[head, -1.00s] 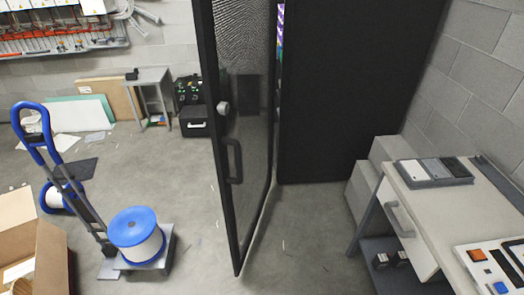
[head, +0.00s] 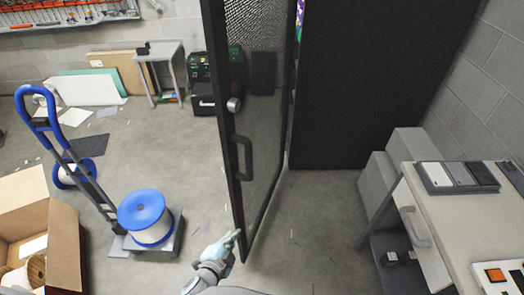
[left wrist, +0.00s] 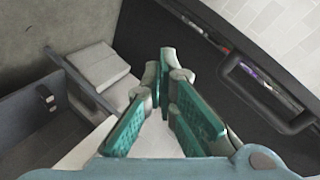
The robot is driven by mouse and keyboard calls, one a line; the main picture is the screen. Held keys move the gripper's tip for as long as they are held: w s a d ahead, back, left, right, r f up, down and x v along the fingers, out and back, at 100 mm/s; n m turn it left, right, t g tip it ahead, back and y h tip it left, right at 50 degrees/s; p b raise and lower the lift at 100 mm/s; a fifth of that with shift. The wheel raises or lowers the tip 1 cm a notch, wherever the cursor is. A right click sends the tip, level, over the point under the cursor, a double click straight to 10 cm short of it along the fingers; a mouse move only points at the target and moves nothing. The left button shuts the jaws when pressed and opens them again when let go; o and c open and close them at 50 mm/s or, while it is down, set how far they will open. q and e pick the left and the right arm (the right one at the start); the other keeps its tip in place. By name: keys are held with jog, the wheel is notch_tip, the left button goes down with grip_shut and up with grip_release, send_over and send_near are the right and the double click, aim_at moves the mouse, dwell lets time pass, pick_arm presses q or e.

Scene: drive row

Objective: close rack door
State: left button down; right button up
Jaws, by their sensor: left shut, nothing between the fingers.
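The rack door (head: 222,120), a tall dark-framed panel with a see-through mesh pane, stands open in the middle of the head view. Its black handle (head: 241,158) and a round lock (head: 234,104) are on the near edge side. The black rack (head: 365,80) stands behind it to the right. My left gripper (head: 232,238) is shut and empty, low by the door's bottom near corner; I cannot tell if it touches. In the left wrist view its teal fingers (left wrist: 165,80) are together, with a black handle (left wrist: 268,95) to their right. My right gripper is not in view.
A blue hand truck (head: 75,165) with a cable spool (head: 146,217) and an open cardboard box (head: 62,245) stand at left. A workbench (head: 450,220) and grey boxes (head: 385,170) are at right. Floor between door and bench is mostly clear.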

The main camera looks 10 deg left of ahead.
pick_arm(q)
jog(key=w+d+r+m+t+h+p, duration=0.1)
jog(key=w+d+r+m+t+h, duration=0.2)
jog(key=r, duration=0.7)
jog(key=w+d+r+m+t, duration=0.2)
jog(key=w+r+m, duration=0.3)
jog(key=r, duration=0.5)
jog(key=w+a+b, duration=0.1)
jog(key=w+b, duration=0.1)
jog(key=w, duration=0.6)
jog(key=shift+w+a+g, duration=0.15)
jog(key=shift+w+g, duration=0.15)
jog(key=shift+w, duration=0.1)
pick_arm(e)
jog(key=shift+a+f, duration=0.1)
pick_arm(q)
jog(key=shift+w, duration=0.1)
